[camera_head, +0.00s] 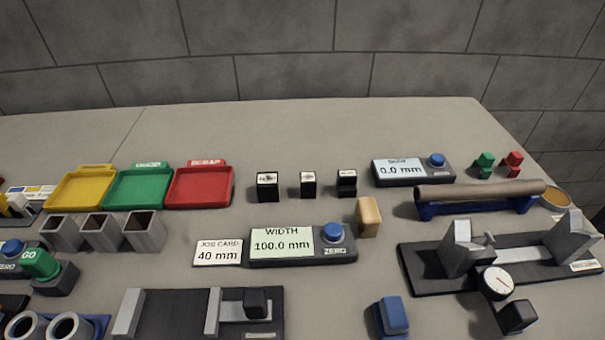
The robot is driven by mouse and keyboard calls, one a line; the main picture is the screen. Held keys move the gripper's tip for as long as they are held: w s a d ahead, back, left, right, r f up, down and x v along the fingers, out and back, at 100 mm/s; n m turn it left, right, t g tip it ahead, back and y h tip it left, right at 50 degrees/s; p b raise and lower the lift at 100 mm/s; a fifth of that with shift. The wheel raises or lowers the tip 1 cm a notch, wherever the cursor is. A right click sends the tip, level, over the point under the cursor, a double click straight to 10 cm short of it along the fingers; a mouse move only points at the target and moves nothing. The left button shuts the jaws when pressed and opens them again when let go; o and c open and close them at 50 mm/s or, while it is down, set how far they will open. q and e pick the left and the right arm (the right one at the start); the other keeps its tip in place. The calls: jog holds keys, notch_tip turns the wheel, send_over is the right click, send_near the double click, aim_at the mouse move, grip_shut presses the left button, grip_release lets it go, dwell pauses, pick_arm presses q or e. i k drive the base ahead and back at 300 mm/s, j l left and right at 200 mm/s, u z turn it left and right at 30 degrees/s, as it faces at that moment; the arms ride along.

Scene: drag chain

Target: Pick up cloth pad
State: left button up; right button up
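No item is clearly marked as the cloth pad. A small tan upright block (369,217) stands right of the width display, and a blue block with a dark side (392,316) sits at the front, right of centre. Either could be the pad; I cannot tell which. Neither of my grippers is in view.
A width display (290,262) and job card (218,253) lie at centre. Yellow (55,201), green (120,201) and red (185,200) trays are at left. A dial gauge fixture (420,272) and a rod on a blue stand (475,197) are at right.

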aim_at(392, 323)
jog(key=z, duration=0.95)
